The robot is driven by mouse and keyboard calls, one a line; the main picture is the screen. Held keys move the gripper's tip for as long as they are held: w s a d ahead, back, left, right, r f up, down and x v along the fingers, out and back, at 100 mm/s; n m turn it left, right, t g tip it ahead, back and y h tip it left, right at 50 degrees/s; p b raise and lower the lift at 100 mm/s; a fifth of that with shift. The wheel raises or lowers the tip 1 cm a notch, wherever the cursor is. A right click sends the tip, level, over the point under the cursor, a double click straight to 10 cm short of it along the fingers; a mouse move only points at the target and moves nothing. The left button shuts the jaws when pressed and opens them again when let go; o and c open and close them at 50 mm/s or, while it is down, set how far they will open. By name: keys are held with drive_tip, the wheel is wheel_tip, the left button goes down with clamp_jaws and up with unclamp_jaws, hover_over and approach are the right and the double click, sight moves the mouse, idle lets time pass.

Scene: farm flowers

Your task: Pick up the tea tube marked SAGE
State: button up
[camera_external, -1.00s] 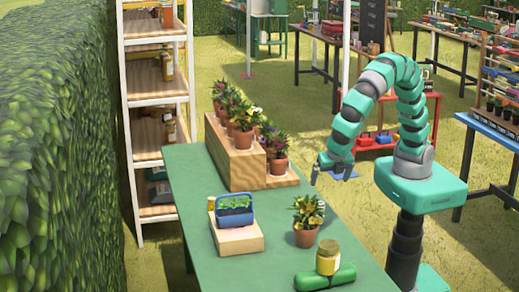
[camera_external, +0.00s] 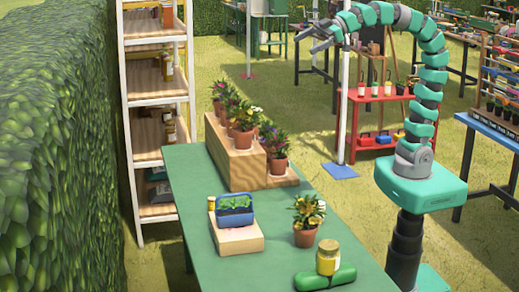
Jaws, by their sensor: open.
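No label reading SAGE is legible in this view, so I cannot tell which thing is the tea tube. A small yellow container (camera_external: 211,203) stands behind the blue tray on the green table, its marking too small to read. A yellow-lidded jar (camera_external: 328,258) stands at the table's front, by a green rounded object (camera_external: 312,280). My gripper (camera_external: 311,40) is open and empty, raised high above the far end of the table and pointing left.
The green table (camera_external: 270,232) bears a blue tray of seedlings (camera_external: 235,208) on a wooden block, a yellow-flowered pot (camera_external: 306,238) and several pots on a wooden step (camera_external: 232,165). A shelf rack (camera_external: 140,153) stands left. A red stand (camera_external: 376,97) with bottles stands behind.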

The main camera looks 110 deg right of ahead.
drive_tip(key=s+d+r+m+t, duration=0.2)
drive_tip(key=s+d+r, duration=0.1)
drive_tip(key=r, duration=0.5)
drive_tip(key=shift+s+r+m+t, duration=0.2)
drive_tip(key=shift+s+m+t, duration=0.1)
drive_tip(key=shift+s, duration=0.45)
drive_tip(key=c, duration=0.9)
drive_tip(key=w+d+f+n+g+y+b, duration=0.1)
drive_tip(key=w+d+f+n+g+b, duration=0.15)
drive_tip(key=f, duration=0.65)
drive_tip(key=w+d+f+n+g+y+b, duration=0.15)
drive_tip(key=w+f, duration=0.25)
drive_tip(key=f, duration=0.5)
drive_tip(key=n+g+y+b, duration=0.8)
drive_tip(key=n+g+y, duration=0.25)
drive_tip(key=n, duration=0.25)
approach(321, 210)
drive_tip(key=x, duration=0.1)
drive_tip(key=b+x, duration=0.1)
drive_tip(key=x, duration=0.2)
drive_tip(key=shift+a+r, duration=0.25)
drive_tip(key=shift+a, duration=0.05)
drive_tip(key=x, duration=0.2)
drive_tip(key=b+x, duration=0.1)
drive_tip(key=x, duration=0.1)
drive_tip(key=shift+s+f, duration=0.15)
drive_tip(key=shift+f, duration=0.35)
drive_tip(key=shift+a+f+t+b, duration=0.15)
drive_tip(key=shift+a+t+b, duration=0.15)
drive_tip(key=shift+a, duration=0.15)
